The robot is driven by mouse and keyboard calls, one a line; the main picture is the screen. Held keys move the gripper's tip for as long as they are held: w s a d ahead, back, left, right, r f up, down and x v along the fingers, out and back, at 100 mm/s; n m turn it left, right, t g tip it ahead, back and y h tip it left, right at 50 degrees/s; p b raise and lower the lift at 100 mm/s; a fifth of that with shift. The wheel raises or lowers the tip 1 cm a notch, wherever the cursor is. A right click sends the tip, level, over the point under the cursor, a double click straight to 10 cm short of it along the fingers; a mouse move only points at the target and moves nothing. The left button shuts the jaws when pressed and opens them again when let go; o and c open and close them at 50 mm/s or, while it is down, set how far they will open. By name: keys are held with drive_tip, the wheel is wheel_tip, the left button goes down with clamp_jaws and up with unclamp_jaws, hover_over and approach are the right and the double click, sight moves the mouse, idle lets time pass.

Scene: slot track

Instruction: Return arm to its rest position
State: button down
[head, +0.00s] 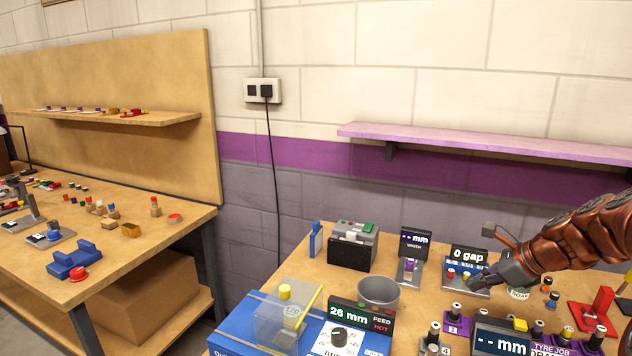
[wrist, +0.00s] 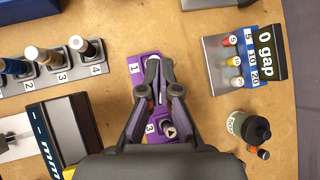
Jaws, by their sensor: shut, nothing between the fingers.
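My gripper (head: 474,284) is at the right of the head view, at the end of my copper-coloured arm reaching in from the right edge. It is in front of the "0 gap" display stand (head: 466,262). In the wrist view my gripper (wrist: 152,62) has its fingertips together with nothing between them. Below it is a purple holder (wrist: 135,68) with labels 1 and 3, partly hidden by the fingers.
A row of numbered holders (wrist: 50,78) stands left in the wrist view. The gap stand (wrist: 222,65) and a dark-capped bottle (wrist: 247,126) are at right. A grey cup (head: 378,292), a black box (head: 352,247) and a pink shelf (head: 480,140) are nearby.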

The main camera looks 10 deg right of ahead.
drive_tip(key=s+a+r+n+g+p, duration=0.1)
drive_tip(key=s+a+n+g+p, duration=0.15)
drive_tip(key=s+a+n, duration=0.65)
drive_tip(key=s+a+r+n+g+p, duration=0.1)
drive_tip(key=s+a+n+g, duration=0.25)
drive_tip(key=a, duration=0.85)
drive_tip(key=s+a+n+g+h+p, duration=0.2)
drive_tip(key=s+n, duration=1.1)
drive_tip(key=s, duration=0.7)
drive_tip(key=shift+a+f+h+p, duration=0.15)
drive_tip(key=shift+a+h+p, duration=0.5)
drive_tip(key=shift+h+p, duration=0.55)
